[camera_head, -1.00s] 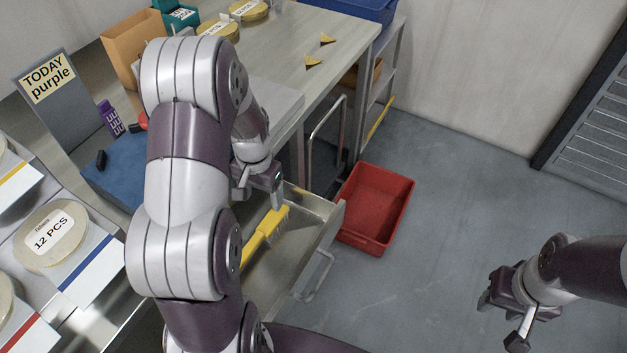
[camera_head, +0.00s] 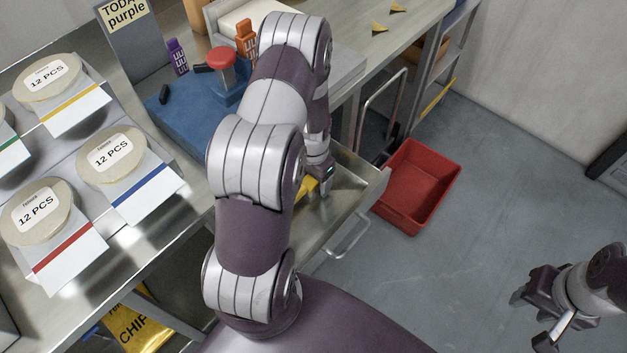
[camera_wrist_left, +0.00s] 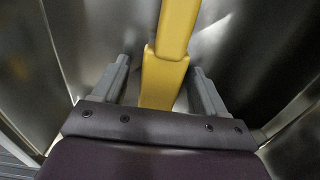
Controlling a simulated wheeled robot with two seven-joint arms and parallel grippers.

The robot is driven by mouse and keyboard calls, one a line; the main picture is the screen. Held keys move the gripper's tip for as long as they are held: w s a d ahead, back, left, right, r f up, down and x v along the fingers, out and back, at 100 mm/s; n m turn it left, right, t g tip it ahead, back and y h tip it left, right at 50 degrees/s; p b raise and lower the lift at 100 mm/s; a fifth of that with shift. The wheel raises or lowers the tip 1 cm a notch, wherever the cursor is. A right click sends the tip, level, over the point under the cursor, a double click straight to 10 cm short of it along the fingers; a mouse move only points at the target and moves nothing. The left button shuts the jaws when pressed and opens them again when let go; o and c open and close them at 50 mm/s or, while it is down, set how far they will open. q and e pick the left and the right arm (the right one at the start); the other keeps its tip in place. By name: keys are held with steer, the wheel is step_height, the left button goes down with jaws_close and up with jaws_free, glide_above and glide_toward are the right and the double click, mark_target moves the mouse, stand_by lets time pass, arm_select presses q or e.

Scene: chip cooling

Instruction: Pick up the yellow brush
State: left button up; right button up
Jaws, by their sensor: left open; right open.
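The yellow brush (camera_head: 306,187) lies in the open metal drawer (camera_head: 345,205), mostly hidden behind my left arm in the head view. In the left wrist view its yellow handle (camera_wrist_left: 165,75) runs between the two grey fingers of my left gripper (camera_wrist_left: 163,85). The fingers are open, one on each side of the handle, with a gap on both sides. In the head view the left gripper (camera_head: 324,180) is down at the drawer. My right gripper (camera_head: 531,315) is open and empty above the floor at the lower right.
The drawer walls stand close around the left gripper. A red bin (camera_head: 418,188) is on the floor to the right of the drawer. The counter at left holds several labelled round packs, a blue block (camera_head: 200,112) and a sign (camera_head: 135,45).

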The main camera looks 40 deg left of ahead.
arm_select(q)
steer(key=shift+r, duration=0.1)
steer(key=c, duration=1.1)
steer(key=shift+c, duration=0.2)
steer(key=shift+r, duration=0.1)
